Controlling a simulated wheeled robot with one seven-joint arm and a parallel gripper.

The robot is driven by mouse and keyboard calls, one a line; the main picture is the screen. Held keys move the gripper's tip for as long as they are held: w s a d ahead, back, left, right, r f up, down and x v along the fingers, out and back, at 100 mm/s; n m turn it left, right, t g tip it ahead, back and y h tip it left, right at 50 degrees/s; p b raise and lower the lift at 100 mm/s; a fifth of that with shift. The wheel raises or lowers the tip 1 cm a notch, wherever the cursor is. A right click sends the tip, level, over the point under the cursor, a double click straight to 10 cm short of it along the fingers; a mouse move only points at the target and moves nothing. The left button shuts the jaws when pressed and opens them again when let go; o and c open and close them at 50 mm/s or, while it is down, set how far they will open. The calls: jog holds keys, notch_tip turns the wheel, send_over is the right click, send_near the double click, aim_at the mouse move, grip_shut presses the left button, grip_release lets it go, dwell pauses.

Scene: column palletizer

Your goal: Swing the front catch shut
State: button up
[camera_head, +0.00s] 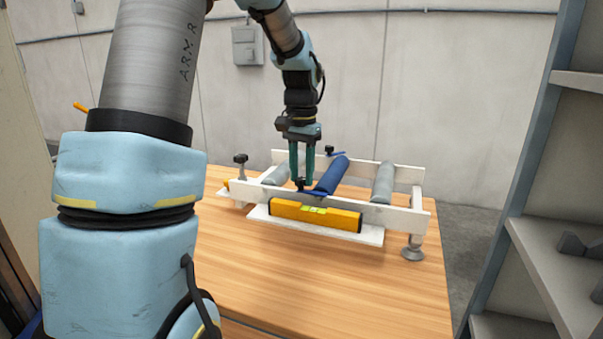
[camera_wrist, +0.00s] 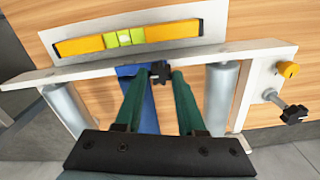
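The conveyor frame has a white front rail (camera_head: 350,208) and a blue roller (camera_head: 331,174) lying between its rails. The front catch (camera_head: 314,193) is a small blue piece with a black knob at the front rail, by the near end of the blue roller. In the wrist view its black knob (camera_wrist: 158,72) shows between my fingertips, and a blue part (camera_wrist: 127,71) shows left of it. My gripper (camera_head: 301,180) points down with its two green fingers apart. In the wrist view, the gripper (camera_wrist: 161,76) has a gap around the knob; contact cannot be told.
A yellow spirit level (camera_head: 316,214) lies on a white ledge before the front rail. Grey rollers (camera_head: 383,182) lie either side of the blue one. A second blue catch (camera_head: 338,153) is at the back rail. The wooden table (camera_head: 300,275) is clear in front.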

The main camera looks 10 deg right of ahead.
aim_at(301, 178)
jog(key=o, duration=0.4)
jog(key=shift+r, duration=0.1)
notch_tip(301, 178, up, 11)
jog(key=shift+f+b, duration=0.2)
jog(key=shift+b, duration=0.6)
jog(key=s+a+f+n, duration=0.2)
jog(key=s+a+f, duration=0.2)
jog(key=a+f, duration=0.1)
jog(key=s+a+f+n+t, duration=0.1)
jog(key=s+a+f+n, duration=0.1)
jog(key=s+a+f, duration=0.3)
jog(key=s+a+f+n, duration=0.3)
jog(key=s+a+f, duration=0.2)
jog(key=a+f, duration=0.2)
jog(key=shift+s+f+t, duration=0.25)
jog(key=shift+f+t, duration=0.05)
jog(key=shift+f, duration=0.45)
